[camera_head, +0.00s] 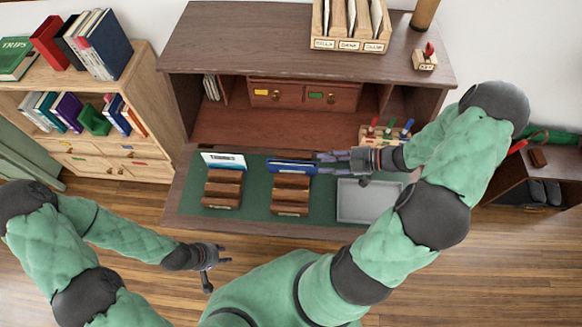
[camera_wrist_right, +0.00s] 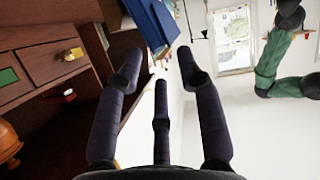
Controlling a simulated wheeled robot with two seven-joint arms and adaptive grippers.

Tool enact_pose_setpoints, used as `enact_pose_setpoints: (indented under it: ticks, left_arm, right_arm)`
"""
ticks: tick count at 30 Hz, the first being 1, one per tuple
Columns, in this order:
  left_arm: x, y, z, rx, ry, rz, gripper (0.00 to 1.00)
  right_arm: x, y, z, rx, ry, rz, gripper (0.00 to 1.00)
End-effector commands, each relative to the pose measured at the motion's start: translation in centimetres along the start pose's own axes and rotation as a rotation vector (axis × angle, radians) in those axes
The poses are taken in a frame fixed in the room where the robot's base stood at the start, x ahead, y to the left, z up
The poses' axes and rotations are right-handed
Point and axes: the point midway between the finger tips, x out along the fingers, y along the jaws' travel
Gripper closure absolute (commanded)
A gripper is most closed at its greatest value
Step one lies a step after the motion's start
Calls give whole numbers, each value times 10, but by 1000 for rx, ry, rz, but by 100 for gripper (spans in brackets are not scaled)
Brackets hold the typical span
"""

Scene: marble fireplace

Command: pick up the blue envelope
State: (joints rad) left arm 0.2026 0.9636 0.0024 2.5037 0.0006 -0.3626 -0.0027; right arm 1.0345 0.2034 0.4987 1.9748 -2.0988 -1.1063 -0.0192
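The blue envelope (camera_head: 292,166) stands upright in a stepped wooden holder (camera_head: 291,193) on the desk's green surface. In the right wrist view the blue envelope (camera_wrist_right: 152,22) shows just beyond and between my fingertips. My right gripper (camera_head: 323,157) points left at the envelope's right end, with its fingers spread. In the right wrist view the right gripper (camera_wrist_right: 160,68) is open, with nothing clearly between its fingers. Whether a fingertip touches the envelope I cannot tell. My left gripper (camera_head: 216,272) is open and empty, low in front of the desk, well away from the envelope.
A second wooden holder (camera_head: 222,190) with a white and blue card (camera_head: 223,161) stands left of the envelope. A grey tray (camera_head: 368,203) lies right, under my right arm. Behind are colored-handled stamps (camera_head: 388,130) and desk drawers (camera_head: 303,95). A bookshelf (camera_head: 140,90) stands left.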

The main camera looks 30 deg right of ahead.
Motion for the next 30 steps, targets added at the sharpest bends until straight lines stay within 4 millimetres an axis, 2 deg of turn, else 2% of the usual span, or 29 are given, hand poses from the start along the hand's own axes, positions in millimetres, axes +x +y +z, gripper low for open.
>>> enact_pose_setpoints:
  ticks: [4, 14, 21, 25, 30]
  left_arm:
    - [6, -2, 0, 0, 0, 0, 65]
    - [12, -4, -1, 0, 0, 0, 65]
    - [21, -8, -1, 0, 0, 0, 65]
    - [23, -8, -1, 0, 0, 0, 65]
    - [23, -8, -1, 0, 0, 0, 65]
  right_arm:
    - [24, -1, 0, -1, 2, -3, 62]
    - [50, -1, 0, 0, 2, -3, 62]
    - [84, -1, 1, 0, 1, -3, 62]
    - [93, -1, 0, 1, 0, -1, 62]
    - [94, 0, 0, 1, 0, 0, 62]
